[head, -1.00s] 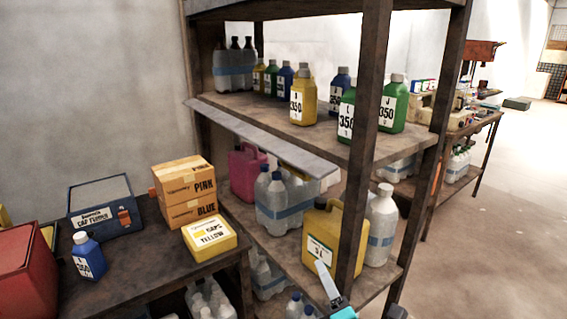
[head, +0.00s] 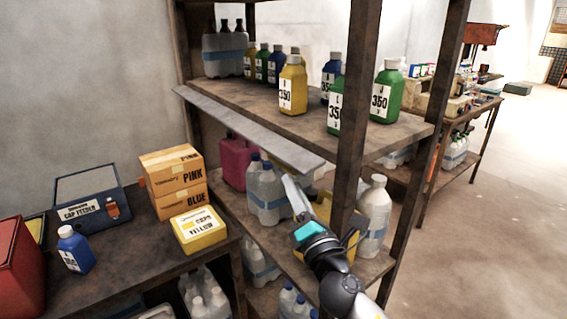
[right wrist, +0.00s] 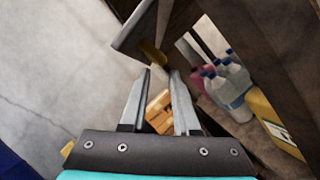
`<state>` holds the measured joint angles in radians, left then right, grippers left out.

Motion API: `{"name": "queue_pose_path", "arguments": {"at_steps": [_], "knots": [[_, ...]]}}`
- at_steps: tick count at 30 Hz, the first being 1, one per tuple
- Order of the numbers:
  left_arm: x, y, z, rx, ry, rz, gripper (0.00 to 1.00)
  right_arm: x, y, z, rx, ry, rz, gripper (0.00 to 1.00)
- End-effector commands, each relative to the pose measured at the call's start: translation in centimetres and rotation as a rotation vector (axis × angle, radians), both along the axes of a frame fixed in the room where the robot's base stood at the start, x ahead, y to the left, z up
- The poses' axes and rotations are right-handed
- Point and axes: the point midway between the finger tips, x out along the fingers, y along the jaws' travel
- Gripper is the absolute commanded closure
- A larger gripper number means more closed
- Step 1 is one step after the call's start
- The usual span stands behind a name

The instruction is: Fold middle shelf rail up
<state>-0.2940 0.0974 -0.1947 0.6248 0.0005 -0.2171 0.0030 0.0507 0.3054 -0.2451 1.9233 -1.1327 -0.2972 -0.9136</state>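The middle shelf rail (head: 250,130) is a long grey flat strip along the front edge of the middle shelf (head: 390,137). It sticks out from that edge, slanting down to the right in the head view. In the right wrist view the rail (right wrist: 134,28) appears as a grey end at the top. My right gripper (head: 288,183) is just below the rail's right end, apart from it as far as I can tell. In the right wrist view its two fingers (right wrist: 161,72) are apart with nothing between them. My left gripper is not in view.
Yellow (head: 293,86), green (head: 387,92) and blue bottles stand on the middle shelf. Clear bottles (head: 264,190), a pink jug (head: 236,160) and a yellow can stand below. A shelf post (head: 352,110) rises beside my right arm. A table (head: 125,250) with boxes stands left.

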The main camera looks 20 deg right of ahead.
Motion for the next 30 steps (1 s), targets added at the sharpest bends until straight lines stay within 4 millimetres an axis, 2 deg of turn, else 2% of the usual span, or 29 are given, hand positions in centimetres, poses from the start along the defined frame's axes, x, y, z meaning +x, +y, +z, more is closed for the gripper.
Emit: {"name": "queue_pose_path", "arguments": {"at_steps": [9,15,28,30], "knots": [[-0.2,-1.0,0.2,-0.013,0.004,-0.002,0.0,4.5,0.2,1.3,0.0,-0.001,0.0,0.7],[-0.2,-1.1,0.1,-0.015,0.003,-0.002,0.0,6.4,0.2,1.7,0.001,0.0,-0.001,0.7],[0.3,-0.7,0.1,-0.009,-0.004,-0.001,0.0,7.1,0.3,1.9,0.002,0.001,0.001,0.7],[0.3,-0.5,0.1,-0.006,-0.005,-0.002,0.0,7.1,0.3,1.9,0.002,0.001,0.0,0.76]]}}
